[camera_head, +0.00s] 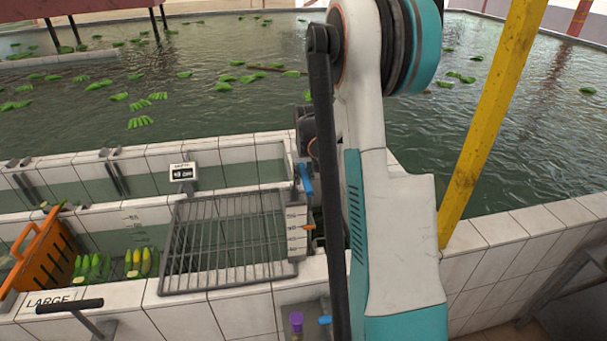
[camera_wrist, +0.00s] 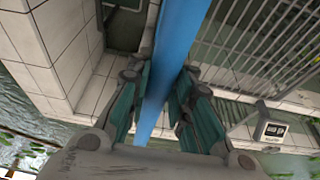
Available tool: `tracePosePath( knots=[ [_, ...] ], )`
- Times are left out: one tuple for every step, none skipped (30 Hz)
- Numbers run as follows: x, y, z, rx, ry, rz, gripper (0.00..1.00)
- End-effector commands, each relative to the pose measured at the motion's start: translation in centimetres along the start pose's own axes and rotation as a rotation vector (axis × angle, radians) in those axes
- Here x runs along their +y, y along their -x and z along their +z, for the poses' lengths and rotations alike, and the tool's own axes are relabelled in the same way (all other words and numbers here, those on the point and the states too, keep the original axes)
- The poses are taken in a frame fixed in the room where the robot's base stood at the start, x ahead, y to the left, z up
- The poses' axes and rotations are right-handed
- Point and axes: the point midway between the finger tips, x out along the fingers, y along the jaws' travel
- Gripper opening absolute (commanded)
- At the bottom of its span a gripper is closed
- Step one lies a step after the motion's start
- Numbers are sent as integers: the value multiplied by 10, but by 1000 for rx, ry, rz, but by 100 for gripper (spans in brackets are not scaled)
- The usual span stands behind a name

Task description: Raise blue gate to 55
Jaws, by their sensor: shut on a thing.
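A long blue bar, which looks like the blue gate's handle (camera_wrist: 178,45), runs between the teal fingers of my gripper (camera_wrist: 160,88) in the wrist view. The fingers are shut on it. In the head view a short blue piece of the handle (camera_head: 305,180) shows just left of my arm, and my gripper is mostly hidden behind the arm. A white scale plate (camera_head: 296,231) with dark marks stands beside it, with an orange pointer (camera_head: 309,227) at its right edge. The gate's own panel is hidden. A small display (camera_head: 183,172) stands on the tiled wall; its digits are too small to read surely.
A metal grate (camera_head: 225,240) lies left of the scale. A purple knob (camera_head: 296,320) and a blue knob (camera_head: 325,320) sit low in front. A yellow post (camera_head: 490,120) stands right of my arm.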

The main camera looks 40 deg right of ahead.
Motion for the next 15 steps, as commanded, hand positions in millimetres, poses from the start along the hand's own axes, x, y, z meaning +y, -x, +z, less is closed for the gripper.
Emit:
tracePosePath(
  knots=[
    [0, 0, 0, -1, 0, 0, 0],
    [0, 0, 0, -1, 0, 0, 0],
    [0, 0, 0, -1, 0, 0, 0],
    [0, 1, 0, -1, 0, 0, 0],
    [0, 1, 0, -1, 0, 0, 0],
    [0, 2, 0, -1, 0, 0, 0],
    [0, 2, -1, -1, 0, 0, 0],
    [0, 3, -1, 0, 0, 0, 0],
    [0, 4, -1, 0, 0, 0, 0],
    [0, 5, -1, 0, 0, 0, 0],
    [0, 5, -2, 0, 0, 0, 0],
    [0, 6, -2, 0, 0, 0, 0],
    [0, 7, -2, 0, 0, 0, 0],
    [0, 7, -3, 0, 0, 0, 0],
    [0, 8, -3, 1, 0, 0, 0]
  ],
)
